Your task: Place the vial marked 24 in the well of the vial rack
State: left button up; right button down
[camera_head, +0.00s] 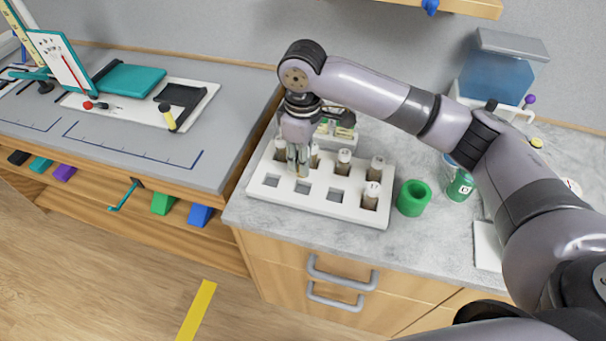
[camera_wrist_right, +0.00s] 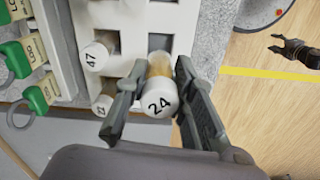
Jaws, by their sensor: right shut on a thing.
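My right gripper (camera_head: 299,170) is shut on vial 24 (camera_wrist_right: 158,92), a clear vial with brown contents and a white cap marked 24. The gripper points down over the white vial rack (camera_head: 320,208), near the second front well from the left. Whether the vial's lower end is inside a well is hidden. Empty square wells (camera_head: 335,194) show in the front row; one front well at the right holds a vial (camera_head: 372,195). Several vials fill the back row. Vial 47 (camera_wrist_right: 97,55) and vial 22 (camera_wrist_right: 102,104) sit beside the held vial. My left gripper (camera_wrist_right: 280,45) shows small over the floor.
A small rack with green-labelled items (camera_head: 337,127) stands behind. The counter's front edge runs close before the rack.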

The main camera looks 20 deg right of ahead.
jog(key=shift+f+p, duration=0.4)
jog(key=shift+f, duration=3.05)
jog(key=shift+f, duration=0.1)
jog(key=c, duration=1.4)
grip_release()
jog(key=shift+o, duration=0.2)
notch_tip(320, 180, up, 12)
jog(key=shift+r+b, duration=0.15)
jog(key=shift+b, duration=1.05)
